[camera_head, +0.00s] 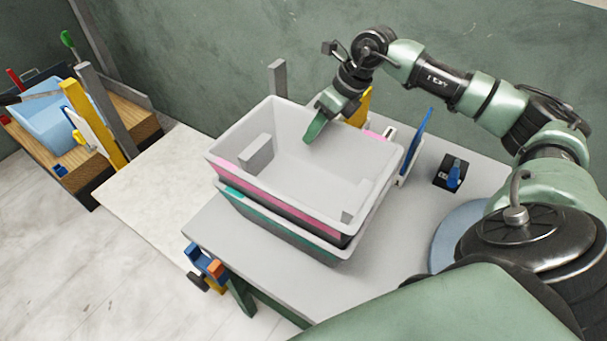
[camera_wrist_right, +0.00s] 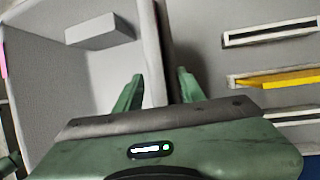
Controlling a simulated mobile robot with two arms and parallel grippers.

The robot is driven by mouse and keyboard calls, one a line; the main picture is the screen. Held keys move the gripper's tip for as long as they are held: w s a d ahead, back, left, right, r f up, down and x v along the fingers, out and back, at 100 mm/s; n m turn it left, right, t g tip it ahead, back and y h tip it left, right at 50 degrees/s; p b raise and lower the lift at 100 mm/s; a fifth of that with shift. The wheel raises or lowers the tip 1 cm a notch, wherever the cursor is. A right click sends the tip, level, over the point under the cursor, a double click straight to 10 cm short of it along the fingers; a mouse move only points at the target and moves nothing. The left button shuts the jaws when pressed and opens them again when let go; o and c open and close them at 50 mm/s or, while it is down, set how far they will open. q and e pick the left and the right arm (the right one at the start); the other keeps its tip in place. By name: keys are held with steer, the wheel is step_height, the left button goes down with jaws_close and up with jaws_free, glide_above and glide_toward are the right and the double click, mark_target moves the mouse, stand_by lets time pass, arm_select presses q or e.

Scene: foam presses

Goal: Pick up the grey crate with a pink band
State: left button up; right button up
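The grey crate with a pink band (camera_head: 285,200) sits on top of another grey crate with a teal band (camera_head: 268,218), on the grey table. It looks empty. My right gripper (camera_head: 318,128) is at its far wall, with one green finger showing inside the crate. In the right wrist view, my right gripper (camera_wrist_right: 163,88) is open, with the crate's wall (camera_wrist_right: 150,45) between its fingers. The left finger is on the inner side and the right one outside; I cannot tell if either touches. My left gripper is not in view.
A blue upright panel (camera_head: 418,140) and a small black block with a blue piece (camera_head: 451,173) stand right of the crates. A grey post (camera_head: 277,78) rises behind. A wooden bench with a blue bin (camera_head: 45,125) is at far left. The table's front left is clear.

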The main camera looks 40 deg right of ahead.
steer(key=shift+f+b, duration=0.25)
steer(key=shift+b, duration=0.05)
stand_by(0.5)
jaws_close()
